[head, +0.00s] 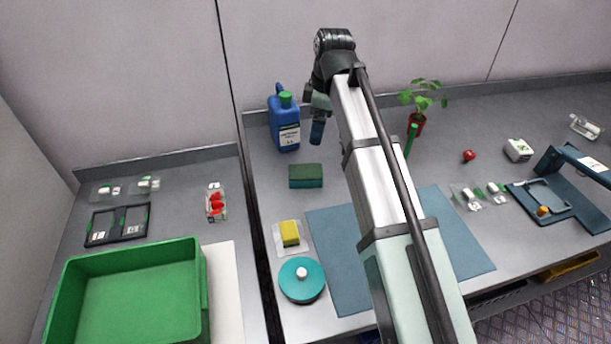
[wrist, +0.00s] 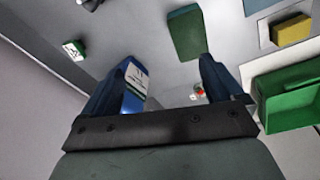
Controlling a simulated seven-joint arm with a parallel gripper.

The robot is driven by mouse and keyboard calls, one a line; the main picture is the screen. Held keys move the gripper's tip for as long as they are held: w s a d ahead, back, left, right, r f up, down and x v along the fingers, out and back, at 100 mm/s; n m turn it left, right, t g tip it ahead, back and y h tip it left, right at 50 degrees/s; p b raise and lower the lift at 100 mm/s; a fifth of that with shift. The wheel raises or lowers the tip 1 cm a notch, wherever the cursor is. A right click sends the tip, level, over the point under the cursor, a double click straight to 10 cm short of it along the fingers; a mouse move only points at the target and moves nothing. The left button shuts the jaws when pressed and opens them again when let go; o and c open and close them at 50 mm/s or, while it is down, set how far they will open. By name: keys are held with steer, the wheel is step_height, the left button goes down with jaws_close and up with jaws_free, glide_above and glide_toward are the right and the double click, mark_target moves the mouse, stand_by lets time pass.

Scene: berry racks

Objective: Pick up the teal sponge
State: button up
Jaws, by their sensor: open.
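The teal sponge (head: 306,177) is a block with a dark green top. It lies flat on the grey counter, in front of the blue bottle and behind the yellow sponge. In the wrist view the sponge (wrist: 187,34) shows as a dark green block beyond the fingertips, between them and nearer the right one. My gripper (head: 318,122) is above the counter, behind the sponge and slightly right of it, apart from it. In the wrist view my gripper (wrist: 168,72) has its two dark blue fingers wide apart with nothing held between them.
A blue bottle (head: 286,127) with a green cap stands behind the sponge, left of my gripper. A yellow sponge (head: 290,233) sits on a small tray in front, near a round teal lid (head: 302,281). A blue mat (head: 332,262) and a potted plant (head: 417,124) are to the right.

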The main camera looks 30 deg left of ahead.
steer(key=n+h, duration=0.2)
glide_above(305, 170)
steer(key=f, duration=0.7)
steer(key=shift+s+d, duration=0.15)
steer(key=shift+s, duration=0.15)
steer(key=shift+w+f, duration=0.15)
steer(key=shift+f, duration=1.5)
steer(key=shift+w+f, duration=0.1)
steer(key=shift+f, duration=1.55)
steer(key=shift+c, duration=0.4)
steer(key=c, duration=0.9)
